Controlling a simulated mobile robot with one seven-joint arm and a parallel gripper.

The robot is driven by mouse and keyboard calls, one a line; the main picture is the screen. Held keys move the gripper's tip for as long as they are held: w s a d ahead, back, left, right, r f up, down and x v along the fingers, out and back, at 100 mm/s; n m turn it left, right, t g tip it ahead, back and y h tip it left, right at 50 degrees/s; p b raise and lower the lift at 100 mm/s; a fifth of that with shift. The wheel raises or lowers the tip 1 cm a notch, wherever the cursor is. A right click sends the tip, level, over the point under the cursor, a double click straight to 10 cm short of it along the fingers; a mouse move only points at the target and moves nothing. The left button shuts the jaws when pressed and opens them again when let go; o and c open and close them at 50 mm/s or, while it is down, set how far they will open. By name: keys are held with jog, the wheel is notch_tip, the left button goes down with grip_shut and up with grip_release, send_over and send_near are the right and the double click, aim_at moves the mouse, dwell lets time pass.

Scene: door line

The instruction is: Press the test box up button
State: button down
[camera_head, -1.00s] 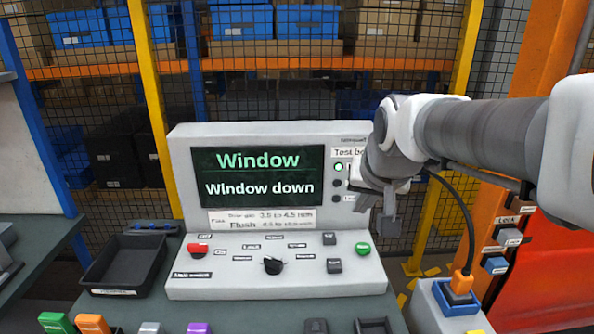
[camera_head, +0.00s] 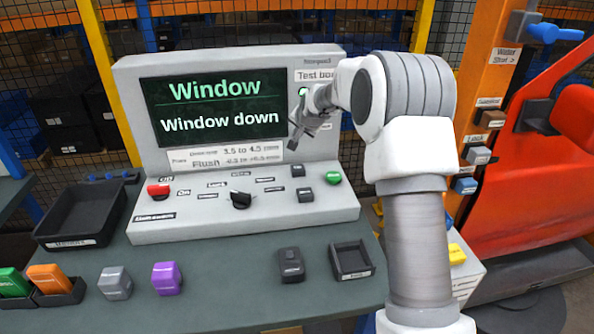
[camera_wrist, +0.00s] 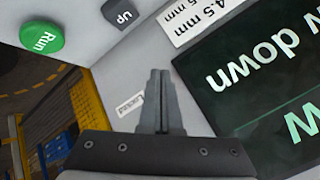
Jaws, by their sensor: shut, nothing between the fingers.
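The test box (camera_head: 140,85) is a light grey console with a dark screen (camera_head: 216,106) reading "Window" and "Window down". The up button (camera_head: 298,170) is a small dark key on its sloped panel, left of the green run button (camera_head: 333,178). In the wrist view the up button (camera_wrist: 123,14) lies at the top edge, beside the green run button (camera_wrist: 42,38). My gripper (camera_head: 293,144) is in front of the upright face, just above the up button in the picture. In the wrist view its fingers (camera_wrist: 161,75) are together and empty, apart from the button.
Another dark key (camera_head: 305,195), a black knob (camera_head: 240,199) and a red button (camera_head: 158,190) share the panel. A black tray (camera_head: 85,215) stands left. Coloured blocks, a dark device (camera_head: 290,265) and a small tray (camera_head: 351,260) lie in front.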

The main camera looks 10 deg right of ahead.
aim_at(298, 170)
jog(key=shift+f, duration=0.15)
jog(key=shift+f+b, duration=2.75)
jog(key=shift+f, duration=1.55)
jog(key=shift+f+b, duration=0.4)
jog(key=shift+f, duration=0.05)
